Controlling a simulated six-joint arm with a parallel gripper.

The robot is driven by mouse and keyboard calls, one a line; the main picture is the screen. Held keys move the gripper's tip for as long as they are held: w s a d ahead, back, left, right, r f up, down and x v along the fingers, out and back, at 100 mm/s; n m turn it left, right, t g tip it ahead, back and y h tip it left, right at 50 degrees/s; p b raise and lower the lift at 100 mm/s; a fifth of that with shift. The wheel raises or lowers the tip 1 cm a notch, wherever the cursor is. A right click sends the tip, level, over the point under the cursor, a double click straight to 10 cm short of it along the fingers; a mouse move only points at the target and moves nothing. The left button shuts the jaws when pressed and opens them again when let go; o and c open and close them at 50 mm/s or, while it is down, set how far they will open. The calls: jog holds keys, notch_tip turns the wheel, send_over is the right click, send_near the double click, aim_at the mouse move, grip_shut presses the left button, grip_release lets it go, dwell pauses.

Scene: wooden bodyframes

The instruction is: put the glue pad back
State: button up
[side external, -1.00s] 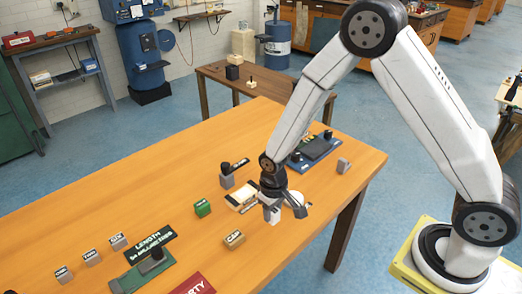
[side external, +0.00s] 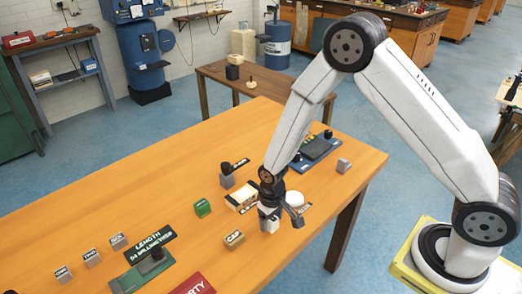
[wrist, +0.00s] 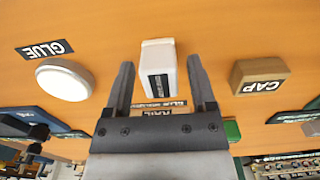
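A white block with a dark label (wrist: 158,65) stands below my gripper (wrist: 159,62), between its two fingers in the wrist view. There is a visible gap on each side, so the fingers are open around it and not closed on it. I cannot read its label. In the side view the pale block (side external: 268,222) shows under my gripper (side external: 280,214). A round white disc (wrist: 65,80) lies beside a black GLUE label (wrist: 44,49). The disc (side external: 295,198) also shows just right of the gripper in the side view. I cannot tell for sure which white piece is the glue pad.
A tan CAP block (wrist: 260,76) lies to the right in the wrist view. A green block (side external: 202,208), a grey block with a black knob (side external: 227,180) and a dark blue tray (side external: 314,150) stand on the table.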

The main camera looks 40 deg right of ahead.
aim_at(274, 217)
jog(key=shift+r, duration=0.1)
dwell(0.3)
notch_tip(274, 217, up, 12)
dwell(0.9)
jog(key=shift+r, duration=0.1)
dwell(0.4)
jog(key=s+d+r+t, duration=0.2)
jog(key=s+d+r, duration=0.3)
jog(key=s, duration=0.5)
jog(key=shift+s+d+t, duration=0.2)
jog(key=shift+d+t, duration=0.1)
jog(key=shift+d, duration=0.2)
